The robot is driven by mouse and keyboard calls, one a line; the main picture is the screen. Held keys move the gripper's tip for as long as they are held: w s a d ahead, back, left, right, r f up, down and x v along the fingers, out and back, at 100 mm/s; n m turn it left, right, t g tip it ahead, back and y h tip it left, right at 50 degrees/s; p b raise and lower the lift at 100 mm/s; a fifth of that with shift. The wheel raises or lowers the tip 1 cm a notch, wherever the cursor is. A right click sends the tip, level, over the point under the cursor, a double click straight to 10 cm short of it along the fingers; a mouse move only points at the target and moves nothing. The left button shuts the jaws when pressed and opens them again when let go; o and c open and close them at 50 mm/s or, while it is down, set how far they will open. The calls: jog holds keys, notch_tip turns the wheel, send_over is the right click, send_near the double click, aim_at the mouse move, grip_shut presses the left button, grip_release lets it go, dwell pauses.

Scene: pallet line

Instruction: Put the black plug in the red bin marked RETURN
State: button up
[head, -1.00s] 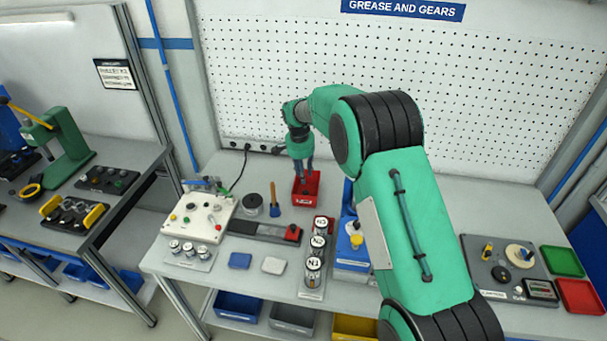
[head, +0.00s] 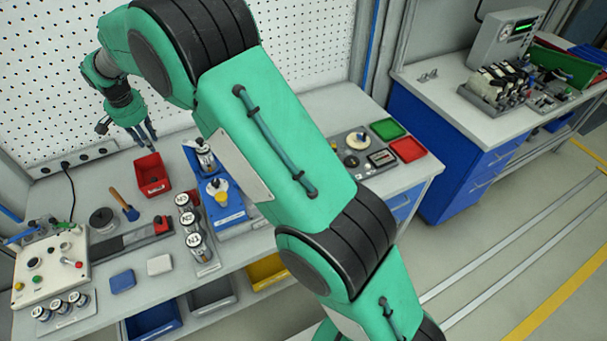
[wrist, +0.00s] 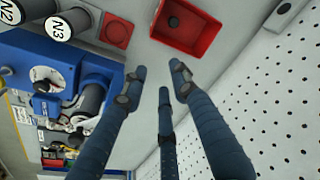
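The red bin (head: 153,186) stands on the bench near the pegboard; its label is too small to read. In the wrist view the red bin (wrist: 207,38) is at the top, and a small dark round piece (wrist: 173,22), which looks like the black plug, lies inside it. The plug cannot be made out in the head view. My gripper (head: 145,138) is beside and above the bin, towards the pegboard. In the wrist view my gripper (wrist: 160,80) has its three fingers spread, with nothing between them, clear of the bin.
A blue fixture (head: 222,206) stands right of the bin, with several N-marked jars (head: 190,221) before it. A hammer-like tool (head: 124,204) and a control box (head: 48,268) are left. The pegboard (head: 310,50) is close behind my gripper. Green (head: 388,129) and red trays lie right.

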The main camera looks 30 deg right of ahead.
jog(key=s+d+r+n+t, duration=0.2)
jog(key=s+d+r, duration=1.9)
jog(key=s+r, duration=0.1)
jog(key=s+d, duration=0.3)
jog(key=s, duration=0.6)
jog(key=s+d+f+n+t, duration=0.1)
jog(key=s+d, duration=0.3)
jog(key=s, duration=0.6)
jog(key=s+d+f+n, duration=0.1)
jog(key=s+d, duration=0.3)
jog(key=s, duration=0.6)
jog(key=shift+s+f+t, duration=0.2)
jog(key=shift+s+t, duration=0.05)
jog(key=shift+t, duration=0.05)
jog(key=shift+f+b, duration=0.45)
jog(key=shift+b, duration=0.05)
